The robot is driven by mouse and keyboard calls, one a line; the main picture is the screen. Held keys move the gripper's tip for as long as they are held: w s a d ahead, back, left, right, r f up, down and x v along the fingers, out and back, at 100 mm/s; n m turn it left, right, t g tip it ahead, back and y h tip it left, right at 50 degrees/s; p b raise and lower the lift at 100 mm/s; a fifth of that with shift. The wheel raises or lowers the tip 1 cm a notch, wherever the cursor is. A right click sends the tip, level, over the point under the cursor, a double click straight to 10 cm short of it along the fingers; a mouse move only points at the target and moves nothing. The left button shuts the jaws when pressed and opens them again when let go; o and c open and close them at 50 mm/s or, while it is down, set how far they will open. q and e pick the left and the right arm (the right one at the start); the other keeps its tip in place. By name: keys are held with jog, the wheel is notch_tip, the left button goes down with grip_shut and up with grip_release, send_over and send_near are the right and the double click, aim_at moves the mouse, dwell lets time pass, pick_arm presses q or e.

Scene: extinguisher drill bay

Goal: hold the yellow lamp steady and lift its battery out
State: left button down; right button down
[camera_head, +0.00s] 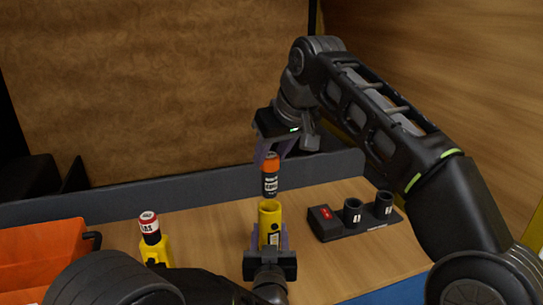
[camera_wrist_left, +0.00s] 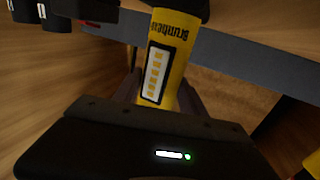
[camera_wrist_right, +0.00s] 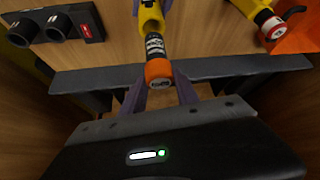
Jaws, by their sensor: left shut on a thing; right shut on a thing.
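The yellow lamp (camera_head: 270,219) stands upright on the bench, its open mouth facing up. My left gripper (camera_head: 270,246) is shut around its lower body; the left wrist view shows the lamp's yellow side and pale-barred label (camera_wrist_left: 157,72) between the fingers. The battery (camera_head: 270,184), black with an orange top and white print, is upright just above the lamp's mouth and looks clear of it. My right gripper (camera_head: 272,151) is shut on its orange top. In the right wrist view the battery (camera_wrist_right: 155,48) lines up with the lamp's tube (camera_wrist_right: 150,15).
A second yellow lamp (camera_head: 157,251) with a red-and-white battery (camera_head: 149,226) stands to the left. An orange bin (camera_head: 40,252) is at the far left. A dark holder with two round sockets (camera_head: 353,214) and a red-marked block (camera_head: 325,222) stands right. A grey rail (camera_head: 215,188) runs behind.

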dwell(0.3)
pick_arm(q)
jog(key=c, duration=0.6)
grip_release()
jog(key=s, duration=1.2)
jog(key=shift+s, duration=0.1)
pick_arm(e)
jog(key=shift+s, duration=0.1)
